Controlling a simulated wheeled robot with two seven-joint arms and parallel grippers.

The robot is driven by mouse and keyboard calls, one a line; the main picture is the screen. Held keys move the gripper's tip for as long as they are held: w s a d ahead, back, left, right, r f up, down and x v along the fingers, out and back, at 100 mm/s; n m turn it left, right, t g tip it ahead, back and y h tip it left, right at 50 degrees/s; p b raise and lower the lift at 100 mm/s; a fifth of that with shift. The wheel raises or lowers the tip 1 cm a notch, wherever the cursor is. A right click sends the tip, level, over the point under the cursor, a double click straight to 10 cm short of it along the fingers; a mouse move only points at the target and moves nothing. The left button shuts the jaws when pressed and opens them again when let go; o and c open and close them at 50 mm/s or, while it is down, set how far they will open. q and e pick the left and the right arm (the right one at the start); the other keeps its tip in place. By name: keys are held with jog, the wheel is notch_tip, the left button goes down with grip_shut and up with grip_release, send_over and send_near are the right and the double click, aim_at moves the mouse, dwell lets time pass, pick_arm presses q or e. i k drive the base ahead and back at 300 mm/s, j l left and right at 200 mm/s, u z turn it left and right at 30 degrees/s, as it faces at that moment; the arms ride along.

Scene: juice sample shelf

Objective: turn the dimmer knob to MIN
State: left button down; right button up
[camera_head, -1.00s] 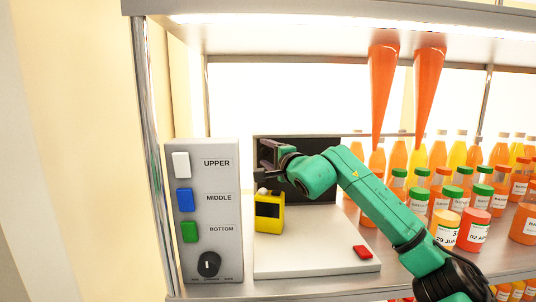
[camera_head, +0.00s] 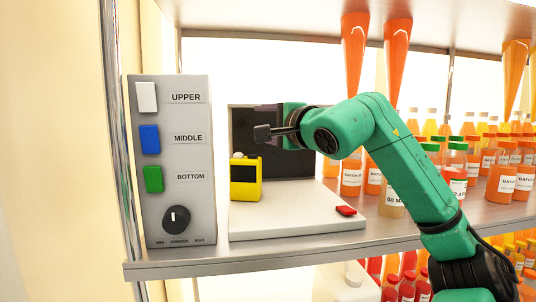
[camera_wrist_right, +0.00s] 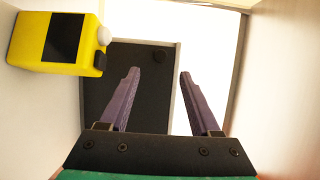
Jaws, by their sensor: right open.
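The black dimmer knob (camera_head: 176,220) sits low on the grey control panel (camera_head: 195,115), above small print reading MIN, DIMMER and MAX. Its white mark points roughly upward, between the MIN and MAX ends. My right gripper (camera_head: 262,133) is to the right of the panel and higher than the knob, near the MIDDLE label's height, apart from both. In the right wrist view its two purple fingers (camera_wrist_right: 159,73) stand apart with nothing between them. The knob is not in that view. My left gripper is not in view.
White, blue (camera_head: 150,139) and green buttons line the panel above the knob. A yellow device (camera_head: 245,180) stands on a white base (camera_head: 285,215) below my right gripper, with a dark screen behind. A red button (camera_head: 346,210) and juice bottles are farther right.

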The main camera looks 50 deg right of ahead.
aim_at(176, 219)
jog(key=k+j, duration=0.2)
jog(key=k, duration=0.3)
jog(key=k+j, duration=0.2)
jog(key=k, duration=0.25)
jog(key=k+j, duration=0.15)
jog(key=k, duration=0.35)
